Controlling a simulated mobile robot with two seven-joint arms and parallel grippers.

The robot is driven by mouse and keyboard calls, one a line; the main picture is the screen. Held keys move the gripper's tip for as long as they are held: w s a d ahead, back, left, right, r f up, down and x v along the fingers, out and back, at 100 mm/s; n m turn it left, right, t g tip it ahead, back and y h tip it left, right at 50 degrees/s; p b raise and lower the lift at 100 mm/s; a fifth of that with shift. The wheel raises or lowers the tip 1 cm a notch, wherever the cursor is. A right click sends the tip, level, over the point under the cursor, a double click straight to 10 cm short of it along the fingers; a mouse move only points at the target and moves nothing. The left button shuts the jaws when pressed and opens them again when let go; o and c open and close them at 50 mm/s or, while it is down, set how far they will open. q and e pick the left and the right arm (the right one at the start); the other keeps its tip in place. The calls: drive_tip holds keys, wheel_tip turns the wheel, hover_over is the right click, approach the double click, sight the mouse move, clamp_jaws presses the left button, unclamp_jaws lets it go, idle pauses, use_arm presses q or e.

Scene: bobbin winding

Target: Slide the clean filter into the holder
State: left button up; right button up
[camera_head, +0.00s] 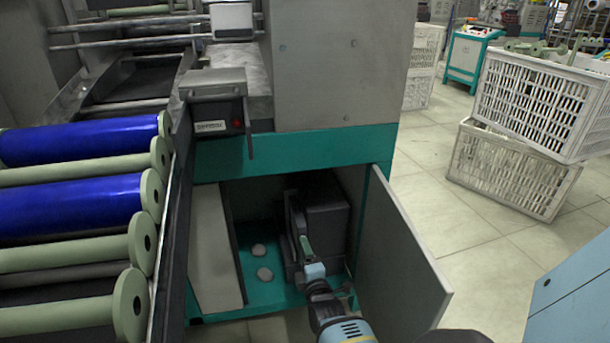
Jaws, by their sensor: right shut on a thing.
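A dark box-shaped holder (327,217) stands inside the open lower cabinet of the machine. My right gripper (308,260) reaches into the cabinet from below and is shut on a small grey-green handle (305,245) at the holder's front left. The handle appears to belong to the filter, a dark upright panel (291,225) at the holder's left side. The panel is dark against dark, so I cannot tell how deep it sits in the holder. The gripper hides part of the holder's lower front. My left gripper is not in view.
The cabinet door (400,255) stands open on the right, close to my right arm. Two pale lumps (264,274) lie on the teal cabinet floor. Rollers with blue windings (75,203) fill the left. White crates (515,170) stand on the tiled floor at right.

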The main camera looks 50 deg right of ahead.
idle(0.3)
drive_tip(key=o, duration=1.1)
drive_tip(key=shift+c, duration=0.2)
drive_tip(key=p+v, duration=0.4)
drive_tip(key=v, duration=0.6)
drive_tip(key=shift+a+p, duration=0.2)
drive_tip(key=shift+p, duration=0.2)
drive_tip(key=shift+w, duration=0.1)
idle(0.6)
